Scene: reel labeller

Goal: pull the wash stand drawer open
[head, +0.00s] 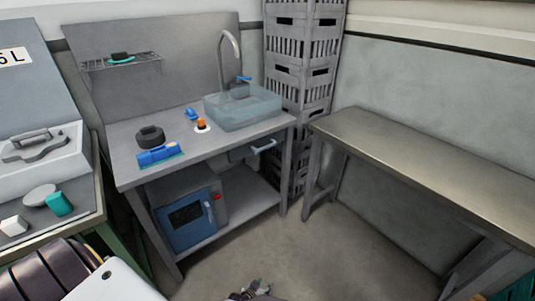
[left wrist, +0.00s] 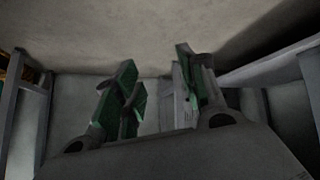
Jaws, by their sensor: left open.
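The wash stand (head: 128,176) is a grey metal bench with a translucent blue basin (head: 243,108) and a curved tap on top. Its drawer (head: 241,154) sits under the worktop below the basin and looks shut. A pale bar handle (head: 264,146) sticks out from its front. My left gripper (head: 250,289) is low at the bottom edge of the head view, over the floor, well apart from the handle. In the left wrist view its two green-padded fingers (left wrist: 157,88) are spread, with nothing between them. The drawer handle cannot be made out there. My right gripper is not in view.
A blue boxy appliance (head: 188,215) stands on the lower shelf. A dark round item (head: 150,136) and a blue tool (head: 158,155) lie on the worktop. Stacked grey crates (head: 302,45) stand behind. A steel table (head: 430,165) is at right. Open floor (head: 320,245) lies between.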

